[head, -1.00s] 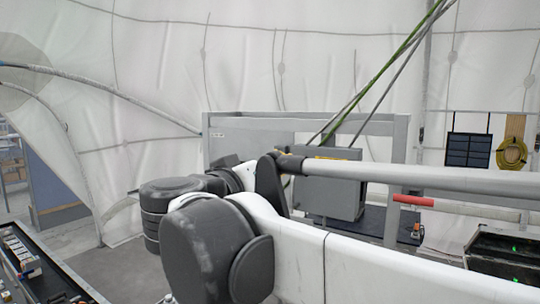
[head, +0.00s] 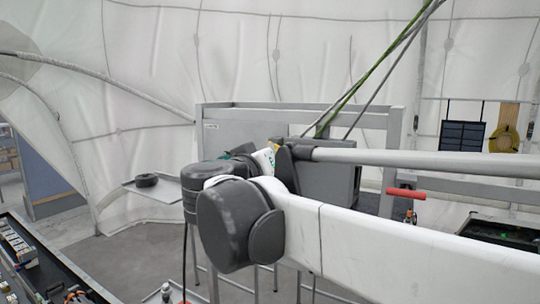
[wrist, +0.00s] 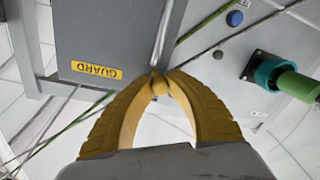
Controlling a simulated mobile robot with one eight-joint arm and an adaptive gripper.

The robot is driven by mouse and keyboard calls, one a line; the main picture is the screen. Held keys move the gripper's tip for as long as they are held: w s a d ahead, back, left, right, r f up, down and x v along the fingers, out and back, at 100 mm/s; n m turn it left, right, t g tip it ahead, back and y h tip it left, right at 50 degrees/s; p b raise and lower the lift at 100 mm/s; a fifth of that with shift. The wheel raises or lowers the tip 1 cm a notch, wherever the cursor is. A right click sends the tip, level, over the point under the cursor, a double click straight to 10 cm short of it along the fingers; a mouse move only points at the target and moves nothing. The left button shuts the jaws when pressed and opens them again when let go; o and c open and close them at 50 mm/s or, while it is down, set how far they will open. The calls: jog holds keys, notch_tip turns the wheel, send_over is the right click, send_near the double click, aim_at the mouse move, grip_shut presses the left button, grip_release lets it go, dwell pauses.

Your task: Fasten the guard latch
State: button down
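The grey guard panel (wrist: 105,35) with a yellow GUARD label (wrist: 97,70) fills the upper left of the wrist view. In the head view the grey housing (head: 335,182) shows behind my arm. My fingers and the latch are hidden or too small to make out there.
A teal and green cylinder (wrist: 290,80) and a blue button (wrist: 235,18) sit right of the rod. A grey frame (head: 250,107) surrounds the housing, with a red handle (head: 406,193) at its right. Taut cables (head: 375,70) slope overhead. A black case (head: 490,228) stands at right.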

jog(key=n, duration=0.2)
jog(key=r+n, duration=0.1)
jog(key=n, duration=0.1)
jog(key=shift+r, duration=0.2)
jog(key=c, duration=1.3)
grip_release()
jog(key=shift+s, duration=0.1)
jog(key=v, duration=1.2)
jog(key=shift+r, duration=0.15)
